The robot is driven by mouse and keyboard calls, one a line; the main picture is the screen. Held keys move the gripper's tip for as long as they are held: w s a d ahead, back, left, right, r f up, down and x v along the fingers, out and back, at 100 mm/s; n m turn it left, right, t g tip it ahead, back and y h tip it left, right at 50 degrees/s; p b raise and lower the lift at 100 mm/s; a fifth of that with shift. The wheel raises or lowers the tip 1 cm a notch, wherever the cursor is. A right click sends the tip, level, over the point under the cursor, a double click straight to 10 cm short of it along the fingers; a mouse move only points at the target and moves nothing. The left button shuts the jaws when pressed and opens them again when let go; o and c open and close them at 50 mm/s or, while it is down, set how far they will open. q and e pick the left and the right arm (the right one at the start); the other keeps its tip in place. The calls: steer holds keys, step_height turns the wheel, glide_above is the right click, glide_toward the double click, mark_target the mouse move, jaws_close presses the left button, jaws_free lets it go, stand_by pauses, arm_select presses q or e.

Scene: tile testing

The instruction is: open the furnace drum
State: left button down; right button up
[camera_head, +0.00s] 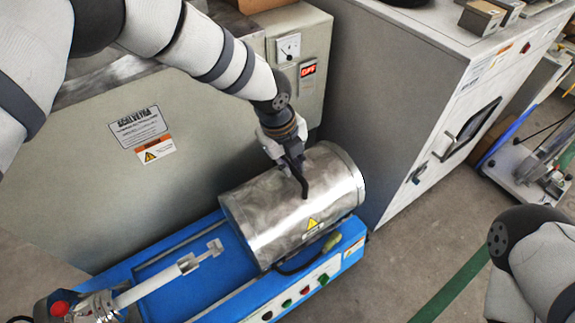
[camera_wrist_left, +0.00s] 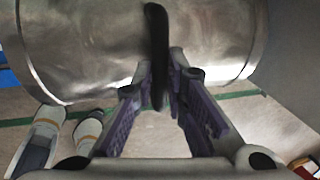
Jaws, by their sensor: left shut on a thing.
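The furnace drum (camera_head: 282,212) is a shiny metal cylinder lying on its side on a blue machine base. A warning label sits on its front face. My left gripper (camera_head: 293,160) is at the back top of the drum, at its black curved handle (camera_head: 304,186). In the left wrist view the black handle (camera_wrist_left: 157,55) runs between the fingers of my left gripper (camera_wrist_left: 160,90), which is shut on it. The drum (camera_wrist_left: 90,45) fills the top of that view. My right gripper is out of view; only part of my right arm shows at the lower right.
The blue base (camera_head: 190,275) carries a metal rod (camera_head: 165,283) and several buttons along its front. A grey cabinet (camera_head: 200,130) stands behind, and a taller cabinet (camera_head: 400,95) stands close on the right. Open floor (camera_head: 420,250) lies to the front right.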

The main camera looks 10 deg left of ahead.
arm_select(q)
steer(key=shift+w+d, duration=0.1)
steer(key=shift+w, duration=0.05)
steer(key=c, duration=1.6)
jaws_free()
steer(key=shift+r, duration=0.1)
step_height(320, 180, up, 12)
steer(key=s+a, duration=0.1)
steer(key=shift+s+a+f, duration=0.2)
steer(key=shift+s+a, duration=0.1)
steer(key=shift+s, duration=0.1)
